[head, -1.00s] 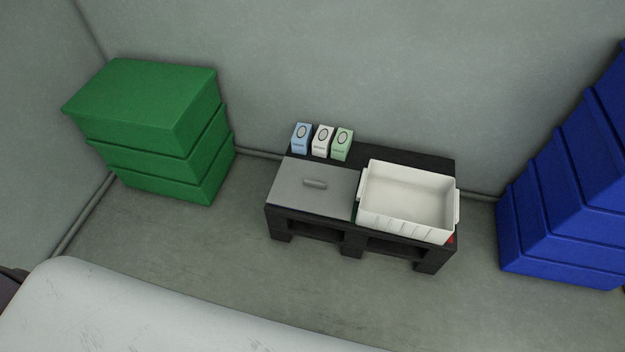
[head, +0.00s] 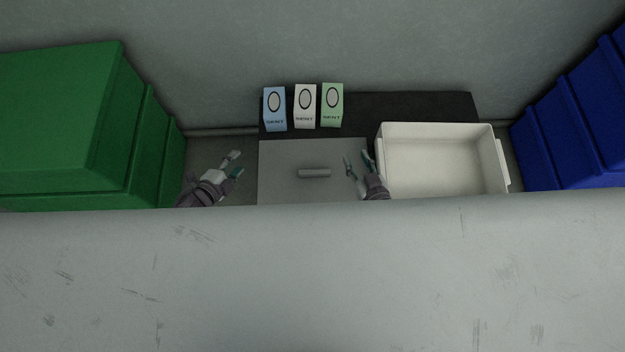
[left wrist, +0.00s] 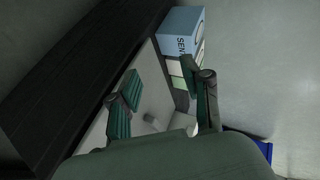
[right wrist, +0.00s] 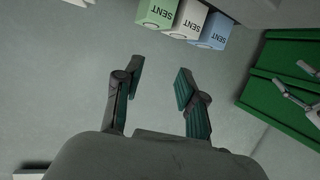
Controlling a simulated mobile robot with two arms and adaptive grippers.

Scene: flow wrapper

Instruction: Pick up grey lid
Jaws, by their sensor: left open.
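The grey lid (head: 285,155) lies flat on the black pallet, with a short bar handle (head: 314,173) on its middle. My left gripper (head: 234,164) is open and empty to the left of the lid, apart from the handle. My right gripper (head: 357,160) is open above the lid's right side, to the right of the handle. The left wrist view shows my open left fingers (left wrist: 165,90) with part of the lid and handle (left wrist: 155,119) between them. In the right wrist view my right fingers (right wrist: 157,82) are spread with nothing between them.
Blue, white and green cartons (head: 305,107) stand behind the lid on the pallet (head: 405,106). A white open bin (head: 497,158) is right of the lid. Green crates (head: 125,130) stand at left, blue crates (head: 575,120) at right. My pale body covers the foreground.

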